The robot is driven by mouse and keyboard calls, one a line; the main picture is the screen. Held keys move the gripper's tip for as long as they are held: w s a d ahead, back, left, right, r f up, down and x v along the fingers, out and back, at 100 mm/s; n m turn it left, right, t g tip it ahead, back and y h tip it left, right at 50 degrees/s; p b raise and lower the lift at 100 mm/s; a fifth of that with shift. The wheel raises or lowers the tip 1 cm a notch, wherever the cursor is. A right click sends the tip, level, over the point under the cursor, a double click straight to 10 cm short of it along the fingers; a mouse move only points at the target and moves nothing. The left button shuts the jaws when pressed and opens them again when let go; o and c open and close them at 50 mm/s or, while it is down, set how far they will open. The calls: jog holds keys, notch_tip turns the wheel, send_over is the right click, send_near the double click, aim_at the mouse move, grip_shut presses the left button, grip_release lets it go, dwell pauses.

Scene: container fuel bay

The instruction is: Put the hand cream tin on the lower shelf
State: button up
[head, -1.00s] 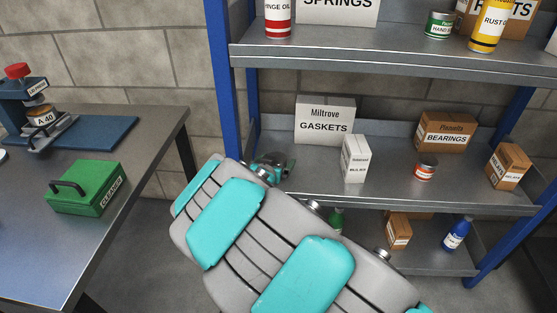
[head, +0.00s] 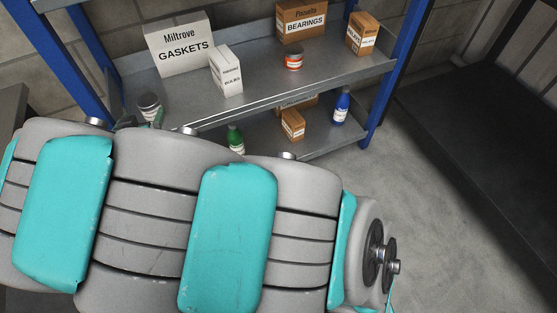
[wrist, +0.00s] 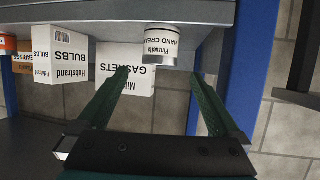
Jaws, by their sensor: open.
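The hand cream tin (wrist: 161,46) has a white label and shows upside down in the wrist view. It stands at the front edge of the shelf that holds the gaskets box (wrist: 127,80). In the head view the tin (head: 149,103) is at the left end of this middle shelf (head: 290,90), close to the left post. My gripper (wrist: 160,73) is open. The tin shows between and just beyond its fingertips, with gaps to both fingers. In the head view my arm hides most of the gripper.
A bulbs box (head: 226,72) stands right of the gaskets box. A bearings box (head: 302,20), an orange tin (head: 294,60) and a relays box (head: 361,33) are farther right. The bottom shelf holds a green bottle (head: 236,139), a small box (head: 293,124) and a blue bottle (head: 341,105).

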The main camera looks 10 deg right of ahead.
jog(key=shift+w+d+r+g+y, duration=0.15)
jog(key=shift+w+d+g+y, duration=0.15)
jog(key=shift+d, duration=0.05)
jog(key=d+g, duration=0.1)
jog(key=d, duration=0.1)
jog(key=d+r+g+y, duration=0.1)
jog(key=d+g, duration=0.1)
jog(key=d, duration=0.1)
jog(key=shift+w+r+y, duration=0.15)
jog(key=shift+y, duration=0.15)
jog(key=s+d+r+g+h, duration=0.2)
jog(key=s+d+g, duration=0.9)
jog(key=s+d, duration=2.1)
jog(key=shift+s+d+r+g+h, duration=0.15)
jog(key=shift+s+r+g+h, duration=0.2)
jog(key=shift+s, duration=0.55)
